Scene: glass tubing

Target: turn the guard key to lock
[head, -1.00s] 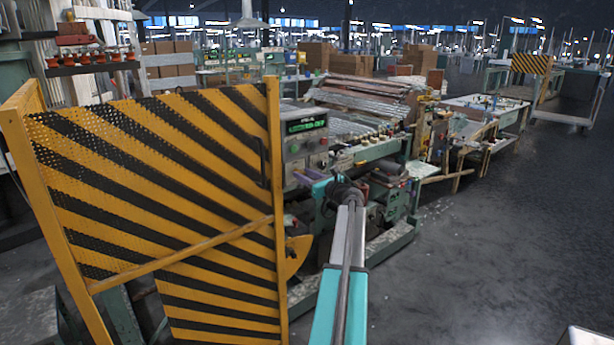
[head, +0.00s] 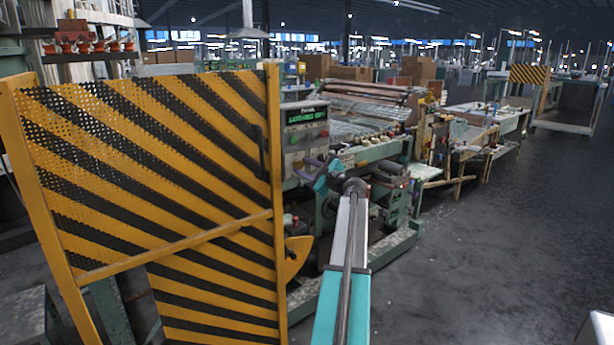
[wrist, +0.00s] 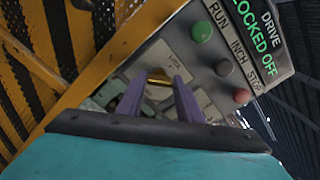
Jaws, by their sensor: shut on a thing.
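The guard key (wrist: 158,92) is a small brass-coloured piece between the two purple fingers of my gripper (wrist: 160,86), in the middle of the wrist view. The fingers are shut on it, in front of the pale control panel (wrist: 186,62). Most of the key and its lock are hidden by the fingers, and its exact angle is unclear. The display (wrist: 254,44) reads "LOCKED OFF" in green under the word "DRIVE". In the head view my gripper (head: 314,165) is below the panel's lit display, just right of the guard.
The yellow-and-black striped guard (head: 160,165) stands close on the left with its upright post beside the panel. Green (wrist: 201,31) and red (wrist: 242,96) buttons lie near my fingers. The machine (head: 360,120) extends behind. Open dark floor (head: 480,250) lies to the right.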

